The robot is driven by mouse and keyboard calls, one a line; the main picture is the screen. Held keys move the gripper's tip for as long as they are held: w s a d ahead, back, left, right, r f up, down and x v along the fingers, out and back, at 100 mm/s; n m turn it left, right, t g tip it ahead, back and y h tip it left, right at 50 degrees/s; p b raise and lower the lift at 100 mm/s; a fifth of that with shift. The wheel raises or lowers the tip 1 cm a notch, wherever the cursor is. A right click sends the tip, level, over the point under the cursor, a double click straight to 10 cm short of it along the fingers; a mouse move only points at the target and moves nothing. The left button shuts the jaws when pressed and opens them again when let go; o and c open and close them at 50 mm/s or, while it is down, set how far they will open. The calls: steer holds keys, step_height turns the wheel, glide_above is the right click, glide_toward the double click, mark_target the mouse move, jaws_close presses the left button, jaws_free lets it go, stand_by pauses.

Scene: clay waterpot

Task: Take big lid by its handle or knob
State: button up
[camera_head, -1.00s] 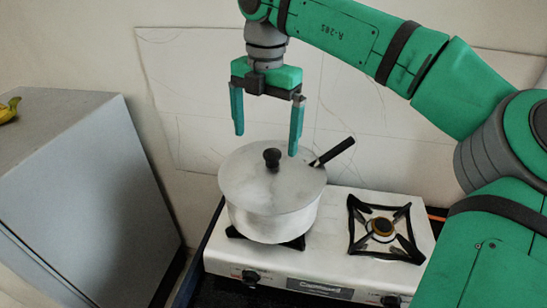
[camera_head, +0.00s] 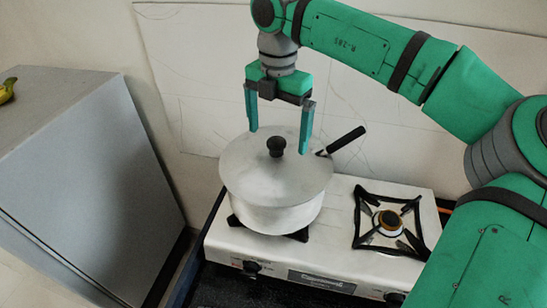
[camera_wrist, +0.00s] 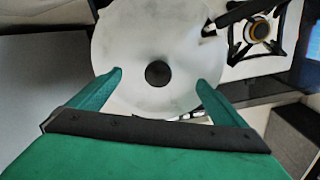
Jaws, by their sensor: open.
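The big lid (camera_head: 252,172) is a round, pale metal disc with a black knob (camera_head: 276,146) at its centre. It sits on a metal pot (camera_head: 275,217) with a black handle (camera_head: 345,140) pointing to the upper right. My gripper (camera_head: 279,140) is open and empty, pointing down over the lid, its fingers apart on either side of the knob. In the wrist view the knob (camera_wrist: 158,74) shows between and slightly beyond the fingertips (camera_wrist: 160,76), on the lid (camera_wrist: 128,40). I see no contact with the knob.
The pot stands on the left burner of a white two-burner stove (camera_head: 335,212). The right burner (camera_head: 388,224) is empty. A grey cabinet (camera_head: 90,170) with a banana (camera_head: 7,91) on top stands at the left. A wall is close behind.

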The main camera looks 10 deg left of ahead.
mark_target(275, 141)
steer(key=f, duration=0.4)
steer(key=shift+s+a+f, duration=0.1)
steer(key=shift+a, duration=0.15)
steer(key=shift+s+f, duration=0.1)
steer(key=c, duration=2.4)
